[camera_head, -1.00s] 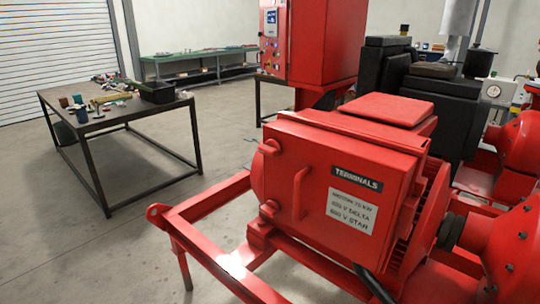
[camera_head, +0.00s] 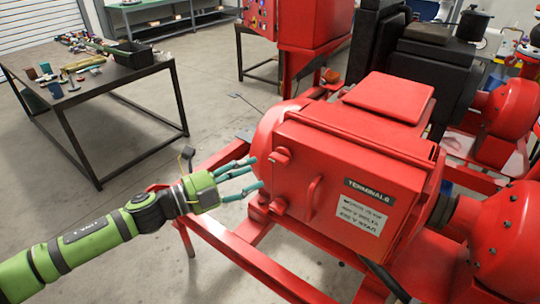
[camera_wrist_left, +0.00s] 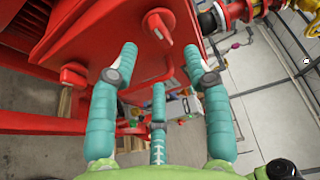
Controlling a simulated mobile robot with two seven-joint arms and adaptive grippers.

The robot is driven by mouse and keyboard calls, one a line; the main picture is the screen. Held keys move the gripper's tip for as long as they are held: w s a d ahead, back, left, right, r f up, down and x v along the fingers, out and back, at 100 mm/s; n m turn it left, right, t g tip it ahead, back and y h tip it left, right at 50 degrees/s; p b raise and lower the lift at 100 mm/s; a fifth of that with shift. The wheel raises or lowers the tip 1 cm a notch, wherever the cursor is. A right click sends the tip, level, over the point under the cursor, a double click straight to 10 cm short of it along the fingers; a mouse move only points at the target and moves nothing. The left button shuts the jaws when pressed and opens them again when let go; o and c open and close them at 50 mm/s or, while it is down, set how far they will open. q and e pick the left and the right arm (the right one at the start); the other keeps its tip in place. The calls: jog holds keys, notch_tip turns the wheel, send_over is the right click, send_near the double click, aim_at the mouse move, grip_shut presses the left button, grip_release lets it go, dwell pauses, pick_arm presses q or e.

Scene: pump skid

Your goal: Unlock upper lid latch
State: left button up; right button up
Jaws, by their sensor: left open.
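The red terminal box (camera_head: 345,165) has a lid with a "TERMINALS" label. The upper lid latch (camera_head: 280,157) is a round red knob at the lid's upper left, and the lower latch (camera_head: 278,206) sits below it. My left gripper (camera_head: 256,172) is open and empty, its three teal fingers spread just left of the latches. In the left wrist view, the fingers (camera_wrist_left: 160,58) point toward the lid. One red latch knob (camera_wrist_left: 157,26) lies ahead between the two outer fingertips, and another (camera_wrist_left: 73,74) lies left of them. I cannot tell whether any finger touches a knob.
A red bar handle (camera_head: 314,195) stands out from the lid right of the latches. The red skid frame (camera_head: 265,265) runs below the box. A table with tools (camera_head: 150,72) stands behind at left.

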aim_at(275, 162)
pick_arm(q)
jog(key=p+x, duration=0.2)
jog(key=x, duration=0.3)
jog(key=shift+w+d, duration=0.15)
jog(key=shift+w, duration=0.05)
jog(key=shift+w+d, duration=0.25)
jog(key=shift+d, duration=0.05)
pick_arm(e)
jog(key=r, duration=0.1)
jog(key=w+a+r, duration=0.1)
jog(key=shift+r, duration=0.3)
pick_arm(q)
jog(key=shift+c, duration=0.4)
grip_shut()
